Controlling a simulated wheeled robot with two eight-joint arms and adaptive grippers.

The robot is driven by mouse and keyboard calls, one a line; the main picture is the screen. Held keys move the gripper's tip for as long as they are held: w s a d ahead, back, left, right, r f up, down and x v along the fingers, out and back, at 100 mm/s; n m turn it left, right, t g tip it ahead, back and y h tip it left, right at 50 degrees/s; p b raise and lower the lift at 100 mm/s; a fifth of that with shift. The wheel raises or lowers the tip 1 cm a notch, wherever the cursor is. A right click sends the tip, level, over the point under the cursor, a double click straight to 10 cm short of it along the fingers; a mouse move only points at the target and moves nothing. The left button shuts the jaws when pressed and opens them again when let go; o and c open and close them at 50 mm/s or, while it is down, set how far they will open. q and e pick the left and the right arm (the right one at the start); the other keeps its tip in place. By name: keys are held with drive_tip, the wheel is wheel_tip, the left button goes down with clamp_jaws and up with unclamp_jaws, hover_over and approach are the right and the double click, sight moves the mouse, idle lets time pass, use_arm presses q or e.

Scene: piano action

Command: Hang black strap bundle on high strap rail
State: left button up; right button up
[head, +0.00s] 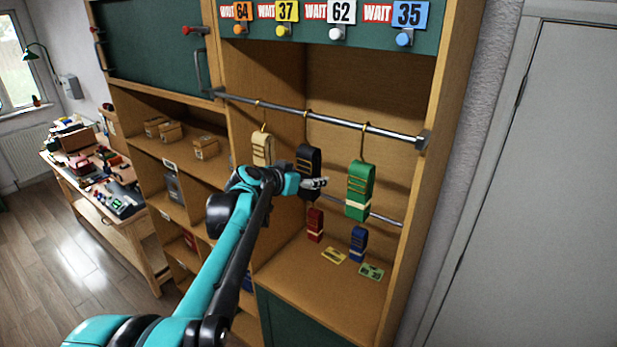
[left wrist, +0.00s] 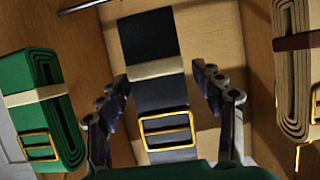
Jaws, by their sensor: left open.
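The black strap bundle (head: 308,158) hangs from a brass hook on the high strap rail (head: 340,121), between the cream bundle (head: 262,149) and the green bundle (head: 360,184). In the left wrist view the black bundle (left wrist: 150,45) shows its cream band and brass buckle. My left gripper (head: 318,183) is in front of the bundle's lower part and partly hides it. In the left wrist view its open fingers (left wrist: 161,80) stand on either side of the bundle, with visible gaps. My right gripper is not in view.
A lower rail (head: 385,218) holds a red bundle (head: 315,225) and a blue bundle (head: 358,243). The shelf floor (head: 315,292) below carries a yellow card (head: 333,255) and a green card (head: 371,271). Numbered tags hang above. A cluttered workbench (head: 95,170) stands left.

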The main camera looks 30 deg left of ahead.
use_arm(q)
drive_tip(key=d+v, duration=0.1)
drive_tip(key=v, duration=1.1)
drive_tip(key=shift+a, duration=0.45)
drive_tip(key=s+d+f+g+b, duration=0.1)
drive_tip(key=s+d+f+b, duration=0.1)
drive_tip(key=d+f+b, duration=0.55)
drive_tip(key=s+d+f+g+h+b, duration=0.1)
drive_tip(key=s+d+f+g+b, duration=0.2)
drive_tip(key=f, duration=0.8)
drive_tip(key=s+d+f+b, duration=0.1)
drive_tip(key=d+f+b, duration=0.45)
drive_tip(key=f, duration=0.35)
drive_tip(key=s+d+f+b, duration=0.2)
drive_tip(key=s+f+b, duration=0.2)
drive_tip(key=f, duration=0.6)
drive_tip(key=s+d+f+g+y+b, duration=0.1)
drive_tip(key=s+d+f+b, duration=0.1)
drive_tip(key=f+b, duration=0.6)
drive_tip(key=s+d+f+n+g+y+b, duration=0.1)
drive_tip(key=s+f+b, duration=0.4)
drive_tip(key=f, duration=0.8)
drive_tip(key=shift+s+d+b, duration=0.3)
drive_tip(key=shift+d+b, duration=0.4)
drive_tip(key=shift+b, duration=0.3)
